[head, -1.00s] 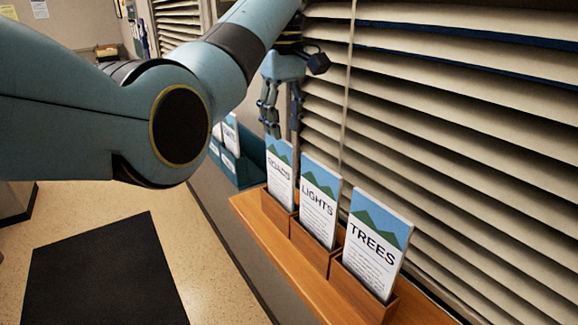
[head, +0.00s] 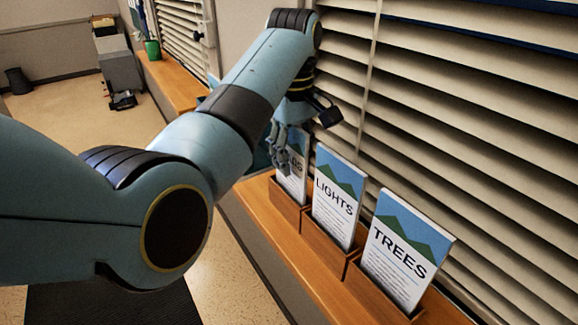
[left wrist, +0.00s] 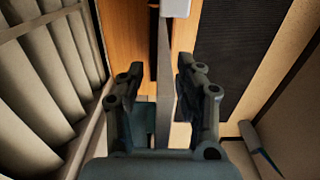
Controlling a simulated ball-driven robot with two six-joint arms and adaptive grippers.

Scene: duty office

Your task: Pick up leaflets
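Three white leaflets with blue and green tops stand in a row of wooden holders (head: 288,210) in the head view: TREES (head: 402,262) nearest, LIGHTS (head: 334,205) behind it, then a third (head: 292,188) whose title is partly covered by my left gripper (head: 284,158). My left gripper points down at the top of this third leaflet. In the left wrist view its two fingers (left wrist: 160,88) are apart, with a thin, edge-on leaflet (left wrist: 165,75) showing between them; I cannot see contact. My right gripper is in neither view.
The holders stand on a wooden sill (head: 262,200) along slatted blinds (head: 470,130). A teal holder (left wrist: 139,122) lies beyond the gripper. A green pot (head: 152,49) stands on the far sill. A dark mat (head: 100,305) lies on the floor.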

